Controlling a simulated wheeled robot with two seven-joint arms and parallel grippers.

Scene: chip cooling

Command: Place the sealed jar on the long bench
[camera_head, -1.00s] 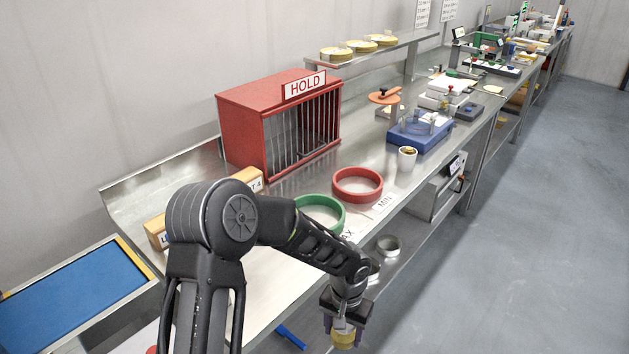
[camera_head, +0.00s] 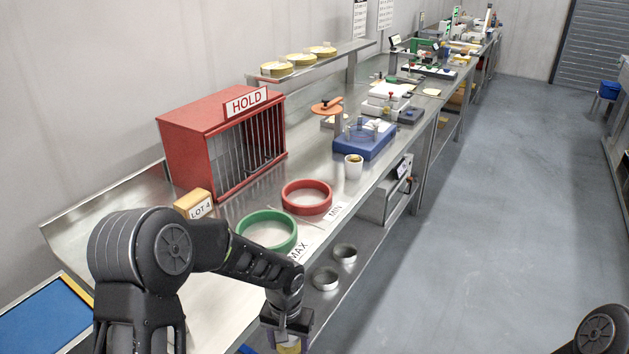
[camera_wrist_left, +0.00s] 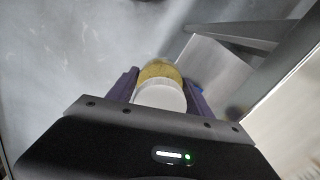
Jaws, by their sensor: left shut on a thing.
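My left gripper (camera_head: 287,347) is low at the bottom of the head view, in front of the near edge of the long steel bench (camera_head: 236,192). It is shut on the jar (camera_head: 290,343), whose lower part is cut off by the frame. In the left wrist view the jar (camera_wrist_left: 159,94) has a white end and yellow contents, between the two purple fingers of the gripper (camera_wrist_left: 161,82). The jar is apart from the bench top. My right gripper is not in view.
On the bench are a green ring (camera_head: 267,231), a red ring (camera_head: 307,197), a white cup (camera_head: 353,167), a blue device (camera_head: 364,140) and a red HOLD cage (camera_head: 222,142). A LOT 4 block (camera_head: 193,204) stands near the cage. Open floor (camera_head: 480,220) lies right.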

